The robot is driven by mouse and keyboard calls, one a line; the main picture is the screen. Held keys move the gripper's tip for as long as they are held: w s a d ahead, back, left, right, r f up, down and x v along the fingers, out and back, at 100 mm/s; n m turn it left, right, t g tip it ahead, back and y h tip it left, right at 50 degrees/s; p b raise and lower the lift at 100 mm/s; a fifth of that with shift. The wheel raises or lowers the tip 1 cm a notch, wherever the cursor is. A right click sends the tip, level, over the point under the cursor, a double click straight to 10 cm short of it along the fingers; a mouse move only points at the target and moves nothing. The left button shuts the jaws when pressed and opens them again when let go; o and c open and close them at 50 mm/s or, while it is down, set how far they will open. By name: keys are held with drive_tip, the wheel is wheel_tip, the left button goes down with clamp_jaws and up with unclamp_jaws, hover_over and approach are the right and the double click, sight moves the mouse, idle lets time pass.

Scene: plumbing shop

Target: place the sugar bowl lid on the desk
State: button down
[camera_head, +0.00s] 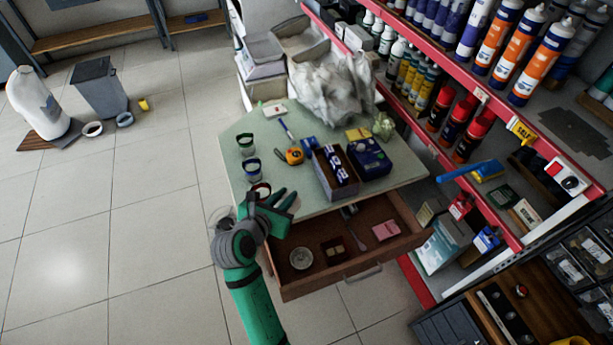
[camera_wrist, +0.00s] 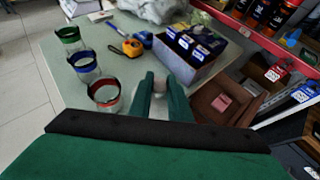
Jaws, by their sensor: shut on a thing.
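My gripper (camera_head: 280,202) is over the front edge of the desk (camera_head: 232,140), above the open drawer (camera_head: 330,285). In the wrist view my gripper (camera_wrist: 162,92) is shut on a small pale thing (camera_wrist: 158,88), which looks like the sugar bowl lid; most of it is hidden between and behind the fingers. In the head view I cannot make out the held thing. The desk has a pale green top. A round whitish dish (camera_head: 301,258) lies at the left of the drawer.
Glasses with green, blue and red rims (camera_wrist: 104,92) stand along the desk's left side. An orange tape measure (camera_head: 294,156), an open box (camera_head: 335,175) and a blue box (camera_head: 370,160) sit farther back. Red-edged shelves (camera_head: 460,125) border the right. The front middle top has some free room.

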drive_tip(key=d+x, duration=0.1)
drive_tip(key=x, duration=0.5)
hover_over(303, 199)
wheel_tip(303, 199, down, 6)
drive_tip(key=shift+w+d+r, duration=0.1)
drive_tip(key=shift+f, duration=1.4)
drive_tip(key=shift+f, duration=0.15)
drive_tip(key=c, duration=1.6)
unclamp_jaws()
drive_tip(key=shift+c, duration=0.2)
